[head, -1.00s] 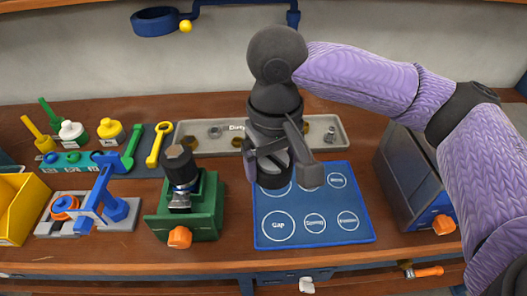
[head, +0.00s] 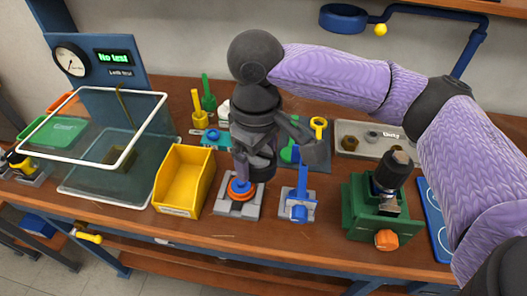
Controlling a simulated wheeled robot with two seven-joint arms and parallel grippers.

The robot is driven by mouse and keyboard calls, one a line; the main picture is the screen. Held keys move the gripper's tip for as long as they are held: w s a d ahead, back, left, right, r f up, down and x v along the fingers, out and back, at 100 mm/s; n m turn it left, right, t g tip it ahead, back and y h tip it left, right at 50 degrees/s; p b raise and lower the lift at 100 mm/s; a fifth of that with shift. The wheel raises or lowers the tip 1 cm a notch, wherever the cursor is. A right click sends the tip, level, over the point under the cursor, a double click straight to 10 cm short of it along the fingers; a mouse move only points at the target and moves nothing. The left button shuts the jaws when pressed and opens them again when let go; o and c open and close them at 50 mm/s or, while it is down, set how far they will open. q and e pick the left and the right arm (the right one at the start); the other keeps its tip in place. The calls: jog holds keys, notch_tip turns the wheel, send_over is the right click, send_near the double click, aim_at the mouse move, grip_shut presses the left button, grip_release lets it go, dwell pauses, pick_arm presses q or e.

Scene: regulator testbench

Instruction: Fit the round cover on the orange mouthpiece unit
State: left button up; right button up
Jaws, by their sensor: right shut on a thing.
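The orange mouthpiece unit (head: 240,188) sits in a grey fixture (head: 226,208) on the bench, with a blue part at its middle. My right gripper (head: 254,166) is just above and slightly right of it, pointing down. It is shut on a dark round piece, which looks like the round cover (head: 263,173). The fingers and wrist hide much of this piece. I cannot tell whether it touches the unit. My left gripper is not in view.
A yellow bin (head: 184,180) stands left of the fixture, and a blue lever press (head: 299,207) stands close on its right. A green vise (head: 372,212) is further right. A clear tank (head: 112,150) is at left.

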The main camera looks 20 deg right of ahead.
jog(key=shift+w+a+n+p, duration=0.15)
jog(key=shift+w+n, duration=0.1)
jog(key=shift+n, duration=0.35)
jog(key=shift+w+a+n+p, duration=0.15)
jog(key=shift+w+n, duration=0.1)
jog(key=shift+n, duration=0.35)
jog(key=shift+w+n+p, duration=0.2)
jog(key=shift+n+p, duration=0.1)
jog(key=shift+n, duration=0.8)
jog(key=w+f+n+p, duration=0.1)
jog(key=n, duration=0.6)
jog(key=w+f+n+p, duration=0.1)
jog(key=f+n+p, duration=0.1)
jog(key=n, duration=0.5)
jog(key=w+a+f+n+p, duration=0.1)
jog(key=w+n+p, duration=0.1)
jog(key=n, duration=0.5)
jog(key=shift+a+f, duration=0.1)
jog(key=shift+f, duration=0.3)
jog(key=shift+f+n, duration=0.15)
jog(key=shift+n, duration=0.35)
jog(key=shift+f+b, duration=0.25)
jog(key=shift+b, duration=0.05)
notch_tip(320, 180, down, 3)
jog(key=b, duration=0.3)
jog(key=shift+f+b, duration=0.2)
jog(key=shift+b, duration=0.1)
jog(key=shift+f, duration=0.2)
jog(key=shift+r, duration=0.1)
